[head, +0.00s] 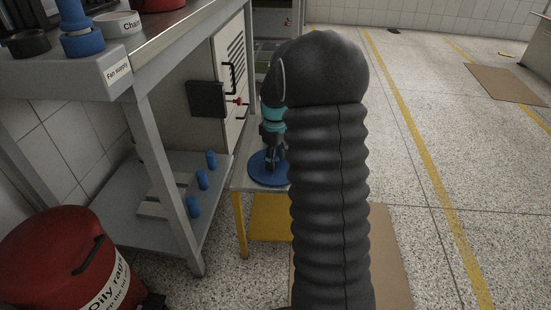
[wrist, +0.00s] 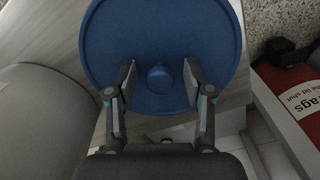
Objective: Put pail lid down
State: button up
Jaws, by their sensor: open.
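The pail lid is a round blue disc with a raised rim and a small central knob. In the head view the lid (head: 258,174) appears to lie flat on a small low table (head: 243,182) with yellow legs, its right part hidden behind my dark arm. In the wrist view the lid (wrist: 160,30) fills the upper middle. My gripper (wrist: 160,75) is open, with one finger on each side of the knob (wrist: 159,79) and a gap visible on both sides. In the head view my gripper (head: 272,163) points down over the lid.
A red oily-rags bin (head: 60,262) stands at the front left. A metal bench (head: 160,50) with a lower shelf holding several blue cylinders (head: 202,180) is at the left. A pale cabinet (head: 231,80) stands behind the low table. Open floor (head: 430,130) lies to the right.

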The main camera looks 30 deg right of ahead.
aim_at(275, 158)
notch_tip(275, 158, up, 12)
jog(key=p, duration=0.2)
jog(key=s+a+r+m+t, duration=0.3)
jog(key=s+a+r, duration=0.6)
jog(key=s, duration=0.4)
jog(key=s+a+f+m+t, duration=0.1)
jog(key=s+a, duration=0.2)
jog(key=s, duration=0.4)
jog(key=s+a+f+m+t, duration=0.1)
jog(key=s+a, duration=0.3)
jog(key=s, duration=0.4)
jog(key=shift+a+f+m+t, duration=0.3)
jog(key=shift+f+m, duration=0.5)
jog(key=shift+s, duration=0.1)
